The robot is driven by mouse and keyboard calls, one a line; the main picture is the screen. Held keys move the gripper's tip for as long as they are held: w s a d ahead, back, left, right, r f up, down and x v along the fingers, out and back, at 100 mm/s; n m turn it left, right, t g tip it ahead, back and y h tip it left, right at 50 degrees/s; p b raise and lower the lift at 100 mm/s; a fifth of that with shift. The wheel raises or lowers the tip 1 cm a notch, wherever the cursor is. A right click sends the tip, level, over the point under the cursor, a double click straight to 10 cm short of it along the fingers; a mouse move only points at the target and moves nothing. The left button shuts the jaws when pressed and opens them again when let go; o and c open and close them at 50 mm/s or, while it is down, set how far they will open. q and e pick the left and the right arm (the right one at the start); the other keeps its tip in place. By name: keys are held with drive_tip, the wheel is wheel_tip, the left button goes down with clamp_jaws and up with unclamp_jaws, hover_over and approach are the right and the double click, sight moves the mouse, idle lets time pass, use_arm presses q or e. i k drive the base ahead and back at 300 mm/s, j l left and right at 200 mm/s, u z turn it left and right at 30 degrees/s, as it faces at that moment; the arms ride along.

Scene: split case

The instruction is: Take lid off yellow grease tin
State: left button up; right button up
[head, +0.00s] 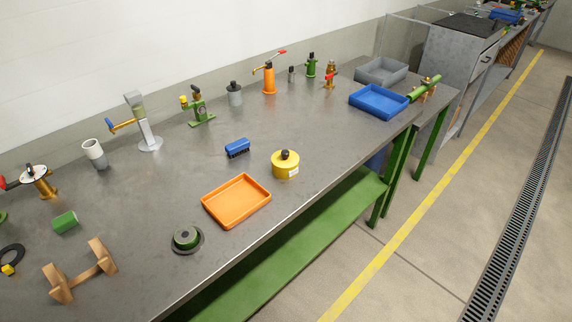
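The yellow grease tin (285,170) stands upright on the grey metal workbench, near its front edge. It is a short round tin with a white label on its side. Its yellow lid (281,159) is on top and has a dark knob (285,154). Neither of my grippers shows in the head view, and nothing touches the tin.
An orange tray (236,201) lies left of the tin, and a blue brush (237,148) lies behind it. A blue tray (379,101) and a grey tray (381,71) stand at the right end. Several tools line the back. The bench right of the tin is clear.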

sight(284, 159)
drive_tip(key=i+l, duration=0.15)
drive_tip(key=l, duration=0.15)
drive_tip(key=i+l, duration=0.15)
drive_tip(key=l, duration=0.2)
drive_tip(key=i+l+u, duration=0.15)
drive_tip(key=l, duration=0.25)
drive_tip(key=i+l+u, duration=0.15)
drive_tip(key=l, duration=0.25)
